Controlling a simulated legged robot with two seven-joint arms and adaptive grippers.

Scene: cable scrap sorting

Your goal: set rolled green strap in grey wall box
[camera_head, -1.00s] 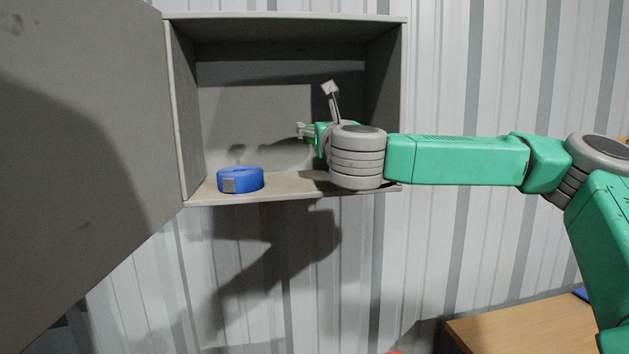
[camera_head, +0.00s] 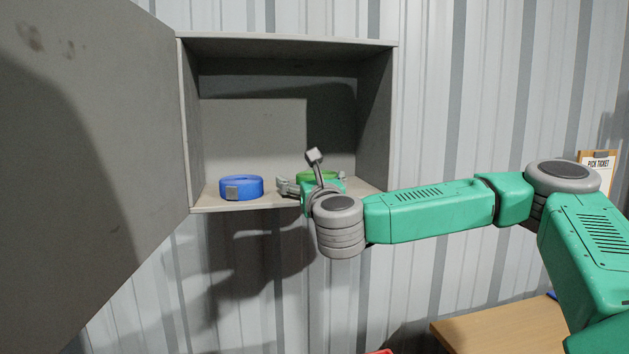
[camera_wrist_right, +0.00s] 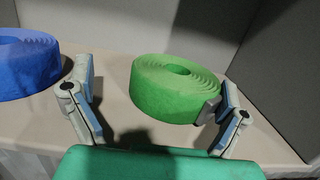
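The rolled green strap (camera_head: 318,175) lies flat on the floor of the grey wall box (camera_head: 291,43), right of the middle. It shows whole in the right wrist view (camera_wrist_right: 163,93), with a grey buckle on its right side. My right gripper (camera_head: 312,182) is at the box's front edge, just in front of the green roll. Its fingers are spread wide on either side of the roll. The left finger is clear of it; the right finger is close by the buckle, and I cannot tell if they touch. My left gripper is in neither view.
A rolled blue strap (camera_head: 241,187) with a grey buckle sits left of the green one in the box. The box door (camera_head: 90,180) stands open at left. A wooden table (camera_head: 495,328) is low at right, and a clipboard (camera_head: 597,168) hangs on the corrugated wall.

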